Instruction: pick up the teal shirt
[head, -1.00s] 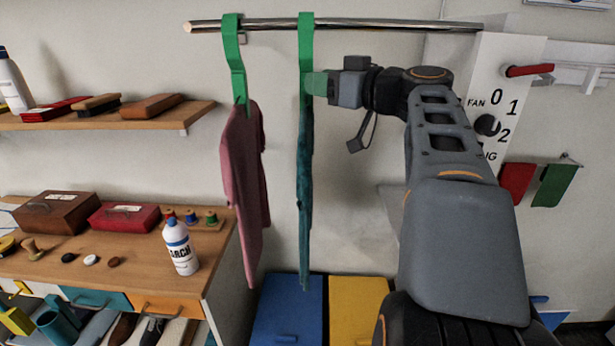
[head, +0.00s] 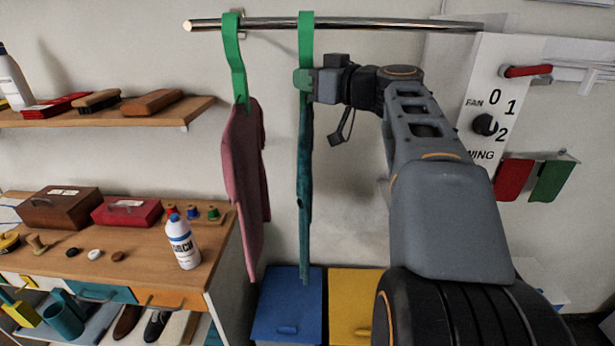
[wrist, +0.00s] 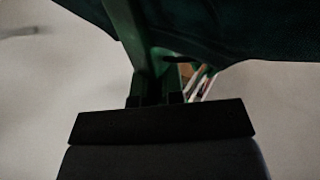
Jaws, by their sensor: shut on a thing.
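The teal shirt (head: 305,190) hangs edge-on from a green hanger (head: 305,40) on the metal rail. My gripper (head: 303,81) is shut on this hanger, at its lower stem just above the shirt. In the wrist view the jaws (wrist: 158,88) close around the green hanger, and the dark teal cloth (wrist: 230,25) spreads beyond them. The hanger's top still meets the rail in the head view; whether its hook bears on the rail I cannot tell.
A pink shirt (head: 243,185) hangs on another green hanger (head: 234,60) close to the left. The rail (head: 390,24) is free to the right up to the switch panel (head: 490,100). A blue box (head: 287,310) and a yellow box (head: 350,305) stand below.

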